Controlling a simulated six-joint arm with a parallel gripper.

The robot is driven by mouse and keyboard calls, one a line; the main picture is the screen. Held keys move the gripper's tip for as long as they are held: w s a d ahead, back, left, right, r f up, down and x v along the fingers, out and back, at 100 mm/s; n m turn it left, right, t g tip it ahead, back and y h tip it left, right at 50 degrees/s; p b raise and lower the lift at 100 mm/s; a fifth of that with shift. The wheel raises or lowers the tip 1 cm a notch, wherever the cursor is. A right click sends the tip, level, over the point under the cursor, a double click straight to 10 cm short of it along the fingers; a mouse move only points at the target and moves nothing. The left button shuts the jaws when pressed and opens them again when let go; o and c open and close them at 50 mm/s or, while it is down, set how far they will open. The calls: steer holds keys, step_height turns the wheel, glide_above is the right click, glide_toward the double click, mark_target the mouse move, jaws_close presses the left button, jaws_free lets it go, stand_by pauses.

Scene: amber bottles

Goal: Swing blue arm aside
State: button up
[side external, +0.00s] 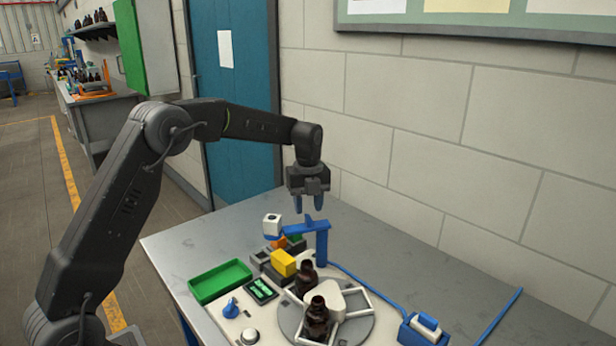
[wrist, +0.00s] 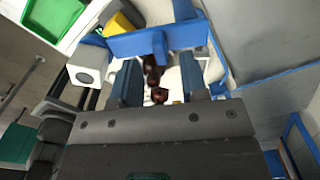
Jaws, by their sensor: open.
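The blue arm (side external: 305,227) is an L-shaped piece: an upright post with a bar reaching left over the work plate. In the wrist view the blue arm (wrist: 160,40) crosses ahead of the fingertips. My gripper (side external: 310,205) points down just above the blue arm's top, and its jaws are open with nothing held. In the wrist view my gripper (wrist: 160,80) shows two blue fingers spread apart, with brown bottles visible between them below. Whether a fingertip touches the blue arm cannot be told.
Two amber bottles (side external: 317,319) stand on a round grey turntable (side external: 357,328) with white guides. A green tray (side external: 220,281), a yellow block (side external: 283,262) and a small display (side external: 261,290) lie to the left. A white-and-blue block (side external: 424,328) sits at the right. The back right tabletop is mostly clear.

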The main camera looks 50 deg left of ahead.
mark_target(308, 218)
step_height(308, 218, up, 10)
steer(key=shift+r, duration=0.25)
stand_by(0.4)
steer(key=s+d+r+n+t, duration=0.1)
steer(key=s+d+r+n, duration=0.25)
steer(key=s+n, duration=0.3)
steer(key=s+d+r+n+t, duration=0.25)
steer(key=s+d+n, duration=0.2)
steer(key=s, duration=0.35)
steer(key=s+d+f+n+t, duration=0.1)
steer(key=s+d+f+n, duration=0.1)
steer(key=s+n, duration=0.4)
steer(key=s+d+f+n+t, duration=0.1)
steer(key=s+f+n, duration=0.4)
steer(key=s, duration=0.6)
steer(key=shift+s+d+f+n, duration=0.2)
steer(key=shift+d+n, duration=0.15)
steer(key=shift+n, duration=0.25)
